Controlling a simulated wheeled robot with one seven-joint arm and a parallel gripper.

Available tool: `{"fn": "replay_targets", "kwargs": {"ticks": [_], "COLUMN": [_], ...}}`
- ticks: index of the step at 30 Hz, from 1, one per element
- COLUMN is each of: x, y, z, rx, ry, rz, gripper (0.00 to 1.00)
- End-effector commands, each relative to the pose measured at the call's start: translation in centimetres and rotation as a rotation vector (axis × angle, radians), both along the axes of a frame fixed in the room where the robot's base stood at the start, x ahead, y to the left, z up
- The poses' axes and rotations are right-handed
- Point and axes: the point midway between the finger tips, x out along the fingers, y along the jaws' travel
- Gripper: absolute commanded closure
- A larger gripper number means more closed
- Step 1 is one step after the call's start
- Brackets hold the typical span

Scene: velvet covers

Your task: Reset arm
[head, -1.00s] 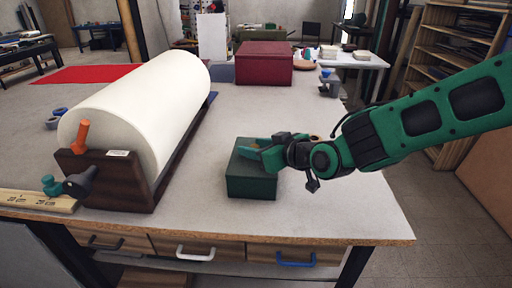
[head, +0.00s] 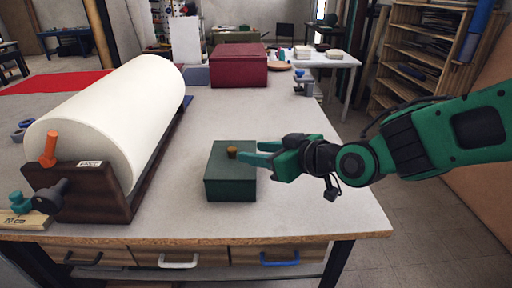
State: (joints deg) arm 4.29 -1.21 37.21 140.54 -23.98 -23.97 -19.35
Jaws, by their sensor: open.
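My gripper (head: 262,153) is open, its teal fingers pointing left at the right side of the dark green box (head: 230,186). A small brown knob-like piece (head: 232,152) sits on top of the box, just left of the fingertips. The fingers look empty, and a gap shows between them and the brown piece. I cannot tell whether a finger touches the box top. My green arm reaches in from the right edge of the picture.
A large white roll (head: 115,115) in a dark wooden stand fills the table's left side. A dark red box (head: 238,66) stands at the back, with a grey clamp (head: 303,82) at the right edge. The grey tabletop (head: 310,190) is clear at front right.

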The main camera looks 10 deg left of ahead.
Motion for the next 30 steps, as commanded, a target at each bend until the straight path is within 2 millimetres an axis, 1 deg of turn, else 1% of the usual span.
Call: {"fn": "replay_targets", "kwargs": {"ticks": [2, 5, 8, 9, 11, 12, 14, 15, 17, 18, 20, 21, 23, 24, 26, 27, 29, 30], "x": [0.3, 1.5, 3.0, 3.5, 3.9, 4.0, 3.9, 3.6, 2.8, 2.1, 0.6, -0.6, -2.7, -4.3, -7.0, -9.0, -11.9, -13.8], "y": [-0.9, -3.7, -8.8, -11.3, -15.1, -17.7, -21.5, -24.2, -28.0, -30.6, -34.2, -36.5, -39.9, -41.9, -44.7, -46.3, -48.3, -49.2], "z": [-0.3, -1.3, -3.0, -3.7, -4.5, -5.0, -5.7, -6.0, -6.5, -6.7, -6.9, -7.1, -7.3, -7.3, -7.4, -7.4, -7.4, -7.4], "rx": [-0.017, -0.077, -0.17, -0.209, -0.264, -0.297, -0.339, -0.366, -0.397, -0.416, -0.434, -0.444, -0.45, -0.449, -0.439, -0.428, -0.403, -0.385], "ry": [0.006, 0.033, 0.09, 0.119, 0.169, 0.204, 0.262, 0.302, 0.367, 0.411, 0.483, 0.535, 0.619, 0.676, 0.769, 0.833, 0.927, 0.988], "rz": [-0.016, -0.067, -0.162, -0.208, -0.282, -0.332, -0.411, -0.465, -0.549, -0.605, -0.691, -0.749, -0.838, -0.897, -0.987, -1.042, -1.122, -1.168], "gripper": [0.59, 0.59, 0.59, 0.59, 0.59, 0.59, 0.59, 0.59, 0.59, 0.59, 0.59, 0.59, 0.59, 0.59, 0.59, 0.59, 0.59, 0.59]}}
